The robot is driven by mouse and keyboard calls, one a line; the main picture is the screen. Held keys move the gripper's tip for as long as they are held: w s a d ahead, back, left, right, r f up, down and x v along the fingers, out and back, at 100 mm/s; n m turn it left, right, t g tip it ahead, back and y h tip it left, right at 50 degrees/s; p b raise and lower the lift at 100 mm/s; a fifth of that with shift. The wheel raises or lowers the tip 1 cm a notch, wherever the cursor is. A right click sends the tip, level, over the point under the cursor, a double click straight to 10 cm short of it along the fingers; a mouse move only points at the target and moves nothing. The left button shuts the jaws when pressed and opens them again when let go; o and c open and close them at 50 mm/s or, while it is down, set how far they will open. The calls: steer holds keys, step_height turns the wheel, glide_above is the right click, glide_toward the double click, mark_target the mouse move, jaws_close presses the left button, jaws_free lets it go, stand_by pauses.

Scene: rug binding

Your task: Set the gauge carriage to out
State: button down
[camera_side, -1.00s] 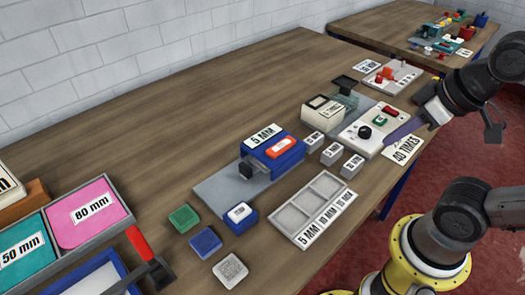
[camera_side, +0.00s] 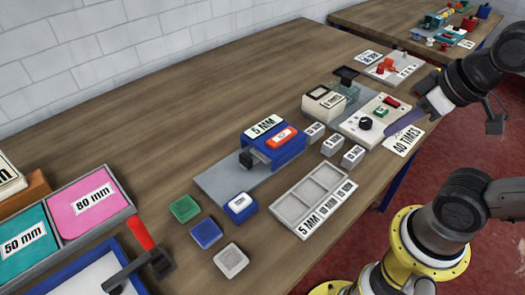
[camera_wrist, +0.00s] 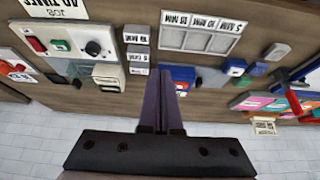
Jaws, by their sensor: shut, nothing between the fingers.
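My gripper (camera_side: 392,136) has purple fingers, shut together and empty. In the side view it hangs beside the white control panel, near the "40 TIMES" card. No part is legibly marked as the gauge carriage. One candidate is the blue block (camera_side: 262,150) with a "5 MM" plate and an orange label, on a grey plate. Another is the orange-red piece (camera_side: 386,64) on a white board at the back right. No "out" marking can be read.
The control panel (camera_side: 350,128) carries a black knob, a green button and a red switch. The "40 TIMES" card (camera_side: 404,140), small grey blocks (camera_side: 332,145) and a three-compartment tray (camera_side: 289,204) lie near the front edge. The back left bench is clear.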

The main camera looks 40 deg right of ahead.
steer(key=c, duration=1.1)
jaws_free()
steer(key=shift+s, duration=0.15)
steer(key=shift+c, duration=0.2)
steer(key=shift+o, duration=0.3)
steer(key=r, duration=0.1)
steer(key=w+r, duration=0.1)
steer(key=r+m, duration=0.1)
steer(key=shift+w+r, duration=0.2)
steer(key=shift+w, duration=0.15)
steer(key=w+a+r, duration=0.1)
steer(key=w+r, duration=0.2)
steer(key=w, duration=0.1)
steer(key=n+g, duration=0.1)
steer(key=g, duration=0.5)
glide_above(246, 157)
step_height(246, 157, down, 9)
step_height(246, 157, down, 13)
steer(key=shift+f, duration=0.1)
